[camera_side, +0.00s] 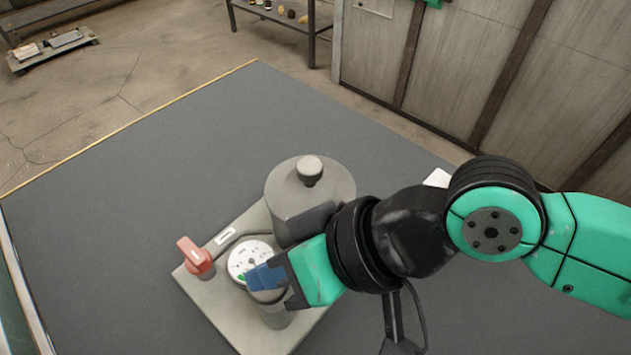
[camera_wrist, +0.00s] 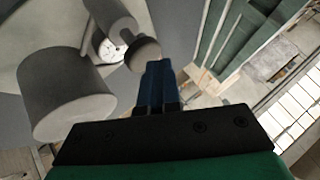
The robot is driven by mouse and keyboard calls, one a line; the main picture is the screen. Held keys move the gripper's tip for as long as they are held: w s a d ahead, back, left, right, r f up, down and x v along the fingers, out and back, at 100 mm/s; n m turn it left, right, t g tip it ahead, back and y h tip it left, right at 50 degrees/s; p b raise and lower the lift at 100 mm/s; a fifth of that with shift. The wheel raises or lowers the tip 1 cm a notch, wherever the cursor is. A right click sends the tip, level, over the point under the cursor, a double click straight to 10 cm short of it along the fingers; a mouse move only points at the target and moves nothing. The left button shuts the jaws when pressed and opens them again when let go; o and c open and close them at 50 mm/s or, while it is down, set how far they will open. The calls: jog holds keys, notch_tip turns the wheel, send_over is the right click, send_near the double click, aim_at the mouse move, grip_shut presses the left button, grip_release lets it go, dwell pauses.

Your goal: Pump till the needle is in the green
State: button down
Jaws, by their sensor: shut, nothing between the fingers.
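A round white gauge (camera_side: 247,257) with dark marks and a small green patch at its lower edge stands on a grey base plate (camera_side: 210,305). I cannot make out where its needle points; the gauge also shows small in the wrist view (camera_wrist: 105,47). A short grey pump cylinder (camera_side: 276,317) stands in front of the gauge, with its round knob (camera_wrist: 143,54) on top. My gripper (camera_side: 256,278) has blue fingers, shut and empty. In the side view they cover most of the knob and part of the gauge. In the wrist view the fingertips (camera_wrist: 159,66) are close to the knob; contact is unclear.
A large grey tank (camera_side: 305,200) with a knob on its lid stands behind the pump, close to my wrist. A red lever (camera_side: 196,256) sits at the plate's left corner, near a small white label. The dark mat left of the plate is clear.

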jog(key=shift+f, duration=0.85)
dwell(0.6)
jog(key=shift+r, duration=2.25)
notch_tip(320, 180, up, 5)
